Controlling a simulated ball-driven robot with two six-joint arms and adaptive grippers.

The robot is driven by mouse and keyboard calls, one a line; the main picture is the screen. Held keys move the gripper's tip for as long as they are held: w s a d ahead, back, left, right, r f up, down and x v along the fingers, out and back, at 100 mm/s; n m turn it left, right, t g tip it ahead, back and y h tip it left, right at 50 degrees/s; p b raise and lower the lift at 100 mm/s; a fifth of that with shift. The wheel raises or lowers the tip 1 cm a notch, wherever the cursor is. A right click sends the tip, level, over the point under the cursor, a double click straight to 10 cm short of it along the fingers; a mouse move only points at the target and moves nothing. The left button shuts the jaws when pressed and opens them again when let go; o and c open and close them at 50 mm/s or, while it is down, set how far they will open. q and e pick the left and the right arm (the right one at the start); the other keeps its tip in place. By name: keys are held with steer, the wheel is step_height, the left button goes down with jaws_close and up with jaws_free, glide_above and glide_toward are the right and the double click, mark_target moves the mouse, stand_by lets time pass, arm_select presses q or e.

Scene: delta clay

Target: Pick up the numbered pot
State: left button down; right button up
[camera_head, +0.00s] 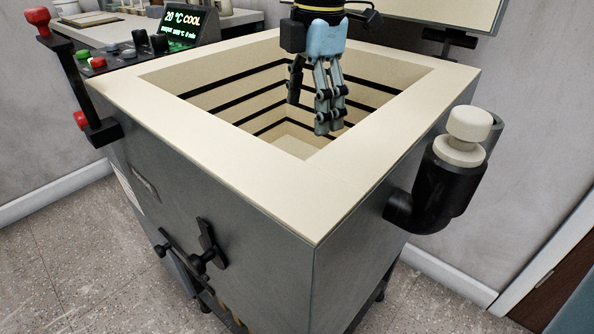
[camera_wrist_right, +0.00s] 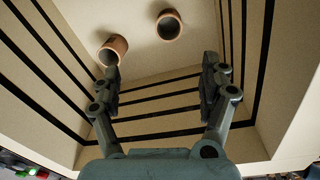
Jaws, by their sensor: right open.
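Two small reddish clay pots show in the right wrist view, deep inside the kiln (camera_head: 240,168). The left pot (camera_wrist_right: 109,48) lies beyond my left fingertip in that view and is partly hidden by it. The other pot (camera_wrist_right: 169,25) stands farther up, between the finger lines. No number can be read on either. My right gripper (camera_head: 311,108) hangs in the kiln mouth, fingers pointing down, jaws open; it also shows in the right wrist view (camera_wrist_right: 160,72) with nothing between its fingers. The pots are not visible in the head view. My left gripper is not in view.
The kiln's pale inner walls carry black horizontal bands close around the gripper. A control panel with a display (camera_head: 184,25) reading 20 °C COOL stands at the left. The open lid (camera_head: 440,10) is behind. A white-capped black fitting (camera_head: 450,170) sits at the right.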

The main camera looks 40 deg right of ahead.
steer(key=shift+g, duration=0.4)
step_height(320, 180, down, 15)
steer(key=b, duration=0.7)
steer(key=shift+s+r+b, duration=0.1)
steer(key=shift+s+b, duration=0.05)
steer(key=shift+b, duration=0.15)
steer(key=shift+f, duration=0.55)
step_height(320, 180, down, 4)
steer(key=shift+s+f+b, duration=0.1)
steer(key=shift+s+b, duration=0.05)
steer(key=shift+b, duration=1.1)
steer(key=shift+f, duration=0.2)
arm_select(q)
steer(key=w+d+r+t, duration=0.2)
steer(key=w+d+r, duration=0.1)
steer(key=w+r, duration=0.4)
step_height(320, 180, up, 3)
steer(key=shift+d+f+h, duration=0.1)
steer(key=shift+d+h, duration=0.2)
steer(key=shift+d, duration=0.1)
arm_select(e)
steer(key=shift+r, duration=0.1)
steer(key=c, duration=1.3)
